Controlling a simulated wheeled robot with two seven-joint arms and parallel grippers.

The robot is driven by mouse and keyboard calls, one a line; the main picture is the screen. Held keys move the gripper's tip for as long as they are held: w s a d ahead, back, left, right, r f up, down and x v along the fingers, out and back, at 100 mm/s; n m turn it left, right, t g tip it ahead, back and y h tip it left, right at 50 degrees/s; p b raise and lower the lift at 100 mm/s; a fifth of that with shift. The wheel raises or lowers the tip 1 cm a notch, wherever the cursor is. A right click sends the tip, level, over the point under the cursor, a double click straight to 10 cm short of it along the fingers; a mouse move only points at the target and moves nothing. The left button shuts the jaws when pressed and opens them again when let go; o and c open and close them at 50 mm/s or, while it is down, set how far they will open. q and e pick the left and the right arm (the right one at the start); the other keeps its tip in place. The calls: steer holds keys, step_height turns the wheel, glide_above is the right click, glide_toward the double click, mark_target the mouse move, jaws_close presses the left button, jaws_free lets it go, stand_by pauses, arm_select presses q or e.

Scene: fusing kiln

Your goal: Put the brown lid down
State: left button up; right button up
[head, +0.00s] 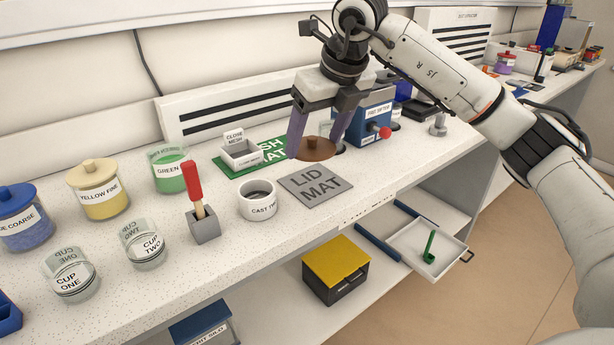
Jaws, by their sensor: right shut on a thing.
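The brown lid (312,149) is a round, shallow disc with a small knob. My right gripper (316,137) is shut on it, with one finger on each side. The lid is near the back edge of the grey lid mat (316,186), which is labelled LID MAT and is bare. The lid seems to be a little above the counter, but I cannot tell the exact gap. My left gripper does not show.
The cast two cup (259,204) stands left of the lid mat. The green mesh mat (236,172) bears a white box (242,158). A blue meter (372,122) stands behind right. A red-handled brush (193,184) rises from a grey holder (204,226). Jars stand farther left.

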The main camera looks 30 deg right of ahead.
mark_target(320, 146)
steer(key=shift+w+d+r+m+h, duration=0.5)
steer(key=shift+w+d+m, duration=0.15)
steer(key=shift+m, duration=0.45)
step_height(320, 146, down, 6)
steer(key=shift+d+r, duration=0.1)
steer(key=shift+r, duration=0.15)
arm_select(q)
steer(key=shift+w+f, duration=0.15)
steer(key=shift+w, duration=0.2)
arm_select(e)
steer(key=shift+f, duration=2.1)
steer(key=shift+f+b, duration=0.2)
steer(key=shift+b, duration=0.15)
steer(key=o, duration=1)
steer(key=shift+r, duration=0.1)
